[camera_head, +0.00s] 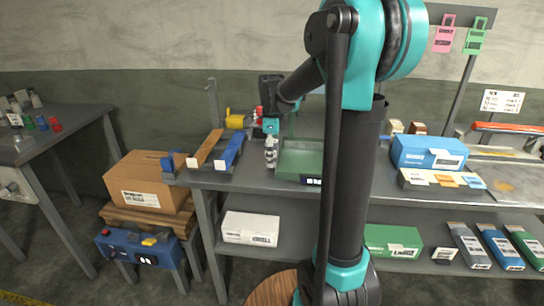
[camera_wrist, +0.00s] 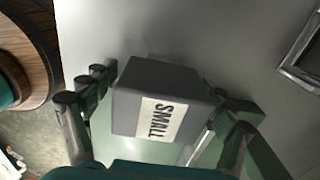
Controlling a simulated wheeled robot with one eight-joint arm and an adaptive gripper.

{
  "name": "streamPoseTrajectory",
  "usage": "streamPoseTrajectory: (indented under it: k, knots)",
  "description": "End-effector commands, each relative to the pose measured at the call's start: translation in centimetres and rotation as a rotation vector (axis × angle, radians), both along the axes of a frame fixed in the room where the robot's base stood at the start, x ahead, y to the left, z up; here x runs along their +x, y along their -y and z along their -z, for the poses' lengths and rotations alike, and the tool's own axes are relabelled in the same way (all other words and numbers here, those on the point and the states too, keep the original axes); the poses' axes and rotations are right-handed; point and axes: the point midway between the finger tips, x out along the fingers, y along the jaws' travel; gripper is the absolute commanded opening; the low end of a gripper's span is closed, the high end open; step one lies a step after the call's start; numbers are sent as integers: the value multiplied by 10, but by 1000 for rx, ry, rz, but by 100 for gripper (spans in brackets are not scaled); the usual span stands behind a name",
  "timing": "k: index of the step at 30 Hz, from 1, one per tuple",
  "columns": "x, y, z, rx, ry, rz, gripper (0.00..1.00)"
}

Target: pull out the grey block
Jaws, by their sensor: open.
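The grey block (camera_wrist: 160,95), with a white label reading "SMALL", is in the middle of the wrist view. My gripper (camera_wrist: 158,90) is open, with one finger on each side of the block. A gap shows at the block's left; at its right I cannot tell whether the finger touches. In the head view my gripper (camera_head: 271,150) points down at the bench's front edge, just left of a green tray (camera_head: 302,174). I cannot make out the block in the head view. Its underside is hidden.
A metal-framed item (camera_wrist: 300,55) lies at right in the wrist view.

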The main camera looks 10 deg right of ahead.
Motion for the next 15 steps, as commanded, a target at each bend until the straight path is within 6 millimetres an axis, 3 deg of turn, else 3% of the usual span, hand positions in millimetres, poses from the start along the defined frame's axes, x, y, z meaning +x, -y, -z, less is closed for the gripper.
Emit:
streamPoseTrajectory:
  k: [11,15]
  knots:
    - [0,0,5,0,0,0,84]
    - [0,0,5,0,0,0,68]
